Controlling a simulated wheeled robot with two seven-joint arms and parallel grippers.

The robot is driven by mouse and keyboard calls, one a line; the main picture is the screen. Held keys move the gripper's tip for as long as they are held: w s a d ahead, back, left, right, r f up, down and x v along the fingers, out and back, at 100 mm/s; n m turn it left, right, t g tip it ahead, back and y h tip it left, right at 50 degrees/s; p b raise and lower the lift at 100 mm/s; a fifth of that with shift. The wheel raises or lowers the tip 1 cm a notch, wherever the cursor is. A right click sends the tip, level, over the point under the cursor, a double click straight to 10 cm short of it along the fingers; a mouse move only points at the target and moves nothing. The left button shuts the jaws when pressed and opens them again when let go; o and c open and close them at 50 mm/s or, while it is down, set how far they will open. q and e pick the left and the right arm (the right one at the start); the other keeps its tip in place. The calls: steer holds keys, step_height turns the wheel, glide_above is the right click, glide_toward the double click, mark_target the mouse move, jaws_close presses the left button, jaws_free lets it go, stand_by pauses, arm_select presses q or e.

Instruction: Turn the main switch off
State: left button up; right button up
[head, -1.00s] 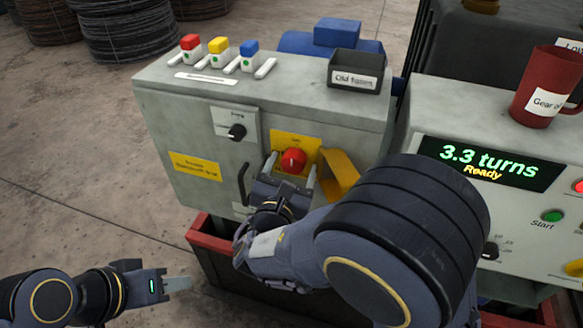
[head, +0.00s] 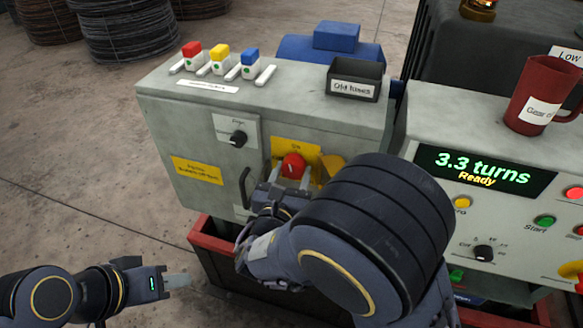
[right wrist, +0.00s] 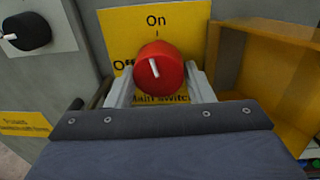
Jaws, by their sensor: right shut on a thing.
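The main switch is a red round knob (head: 292,166) on a yellow plate (head: 310,148) on the grey cabinet's front. In the right wrist view the knob (right wrist: 158,70) has a white mark that points up and slightly left, between "On" at the top and "Off" at the left, nearer "On". My right gripper (right wrist: 160,88) has one finger on each side of the knob and is shut on it. A hinged yellow cover (right wrist: 262,80) stands open to the right. My left gripper (head: 178,281) is low at the left, away from the cabinet; its finger gap cannot be made out.
At right, a display (head: 484,171) reads "3.3 turns Ready", near a red mug (head: 541,95).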

steer(key=n+p, duration=1)
steer(key=p, duration=0.1)
steer(key=shift+r+n, duration=0.3)
steer(key=shift+r, duration=0.05)
steer(key=n+p, duration=0.2)
steer(key=p, duration=0.1)
steer(key=shift+n+g, duration=0.4)
steer(key=shift+f+n+h+p, duration=0.15)
steer(key=shift+n+h+p, duration=0.25)
steer(key=shift+n+p, duration=0.25)
steer(key=shift+n, duration=0.25)
steer(key=o, duration=1)
steer(key=shift+c, duration=0.2)
